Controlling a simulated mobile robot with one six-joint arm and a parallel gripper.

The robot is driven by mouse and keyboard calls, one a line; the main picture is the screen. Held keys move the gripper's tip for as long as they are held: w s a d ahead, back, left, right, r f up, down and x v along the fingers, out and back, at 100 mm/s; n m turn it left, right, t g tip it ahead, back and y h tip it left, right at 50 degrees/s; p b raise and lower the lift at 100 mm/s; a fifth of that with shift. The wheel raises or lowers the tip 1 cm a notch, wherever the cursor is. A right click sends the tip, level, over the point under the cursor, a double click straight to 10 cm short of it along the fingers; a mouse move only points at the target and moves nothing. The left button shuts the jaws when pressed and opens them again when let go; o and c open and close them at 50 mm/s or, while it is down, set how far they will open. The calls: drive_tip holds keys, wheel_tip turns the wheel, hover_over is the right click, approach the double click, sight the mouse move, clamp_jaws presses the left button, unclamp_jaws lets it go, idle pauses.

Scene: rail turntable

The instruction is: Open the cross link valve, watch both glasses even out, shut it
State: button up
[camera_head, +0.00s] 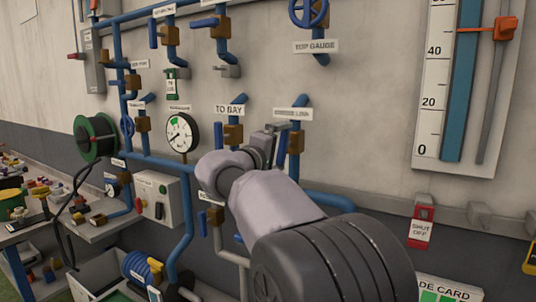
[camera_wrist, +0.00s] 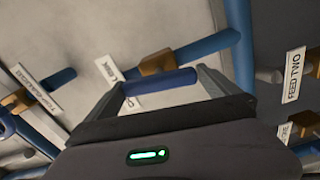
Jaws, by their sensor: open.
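The cross link valve has a brown body (camera_head: 296,142) on a blue pipe under its white label (camera_head: 293,114). Its blue lever (camera_head: 281,150) points downward beside the body, partly hidden by my gripper (camera_head: 279,129). In the wrist view the brown body (camera_wrist: 156,62) shows just beyond the blue lever (camera_wrist: 160,83). The lever lies across the space between the two fingers of my open gripper (camera_wrist: 164,84); I cannot tell if they touch it. One glass (camera_head: 462,85) with a blue column and a scale stands at the right; its top is cut off. A second glass is not in view.
The TO BAY valve (camera_head: 233,134) with its own blue lever is close on the left. A round dial gauge (camera_head: 181,133) is farther left. A red shut-off tag (camera_head: 420,232) hangs on the right. A FEED TWO label (camera_wrist: 294,75) shows at the wrist view's right.

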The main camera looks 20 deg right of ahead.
drive_tip(key=v, duration=1.6)
drive_tip(key=shift+s+a+p, duration=0.2)
drive_tip(key=shift+p, duration=0.25)
drive_tip(key=shift+f, duration=0.1)
